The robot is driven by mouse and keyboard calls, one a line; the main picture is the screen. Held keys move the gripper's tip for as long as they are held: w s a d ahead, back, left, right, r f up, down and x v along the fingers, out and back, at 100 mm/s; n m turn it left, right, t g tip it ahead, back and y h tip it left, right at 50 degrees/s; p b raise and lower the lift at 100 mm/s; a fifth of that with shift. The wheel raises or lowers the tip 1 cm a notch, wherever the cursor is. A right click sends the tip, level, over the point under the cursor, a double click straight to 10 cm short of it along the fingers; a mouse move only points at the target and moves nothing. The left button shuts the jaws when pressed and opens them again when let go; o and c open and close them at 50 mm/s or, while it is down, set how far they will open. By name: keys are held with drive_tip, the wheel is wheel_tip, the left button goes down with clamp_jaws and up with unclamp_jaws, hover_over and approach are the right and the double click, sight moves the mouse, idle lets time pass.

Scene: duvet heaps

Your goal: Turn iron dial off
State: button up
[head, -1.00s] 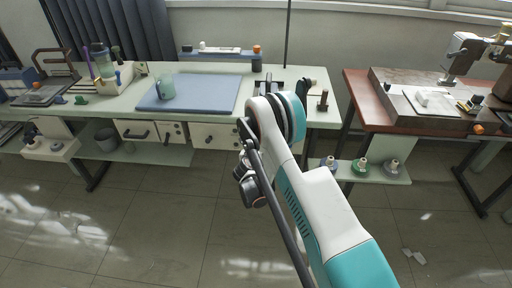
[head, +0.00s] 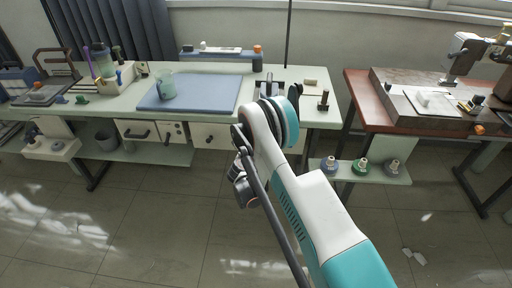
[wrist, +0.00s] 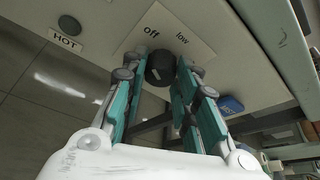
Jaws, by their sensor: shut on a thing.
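The iron dial is a dark round knob (wrist: 160,66) on a pale panel, on a label plate (wrist: 164,38) printed "off" and "low" in the wrist view. A pale mark shows on the knob's face, but I cannot tell clearly which setting it points to. My gripper (wrist: 158,76) has its teal-and-grey fingers on both sides of the dial, shut on it. In the head view my arm covers the gripper and the dial; only the pale front panel (head: 205,135) under the bench shows beside it.
A "HOT" label (wrist: 65,41) and a small dark knob (wrist: 69,24) are left of the dial. A blue object (wrist: 231,104) lies to the right. The bench (head: 120,103) carries a blue mat (head: 215,92) and a cup (head: 166,86). Open floor lies below.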

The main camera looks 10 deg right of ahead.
drive_tip(key=o, duration=1.1)
drive_tip(key=shift+c, duration=0.2)
wheel_tip(320, 180, up, 10)
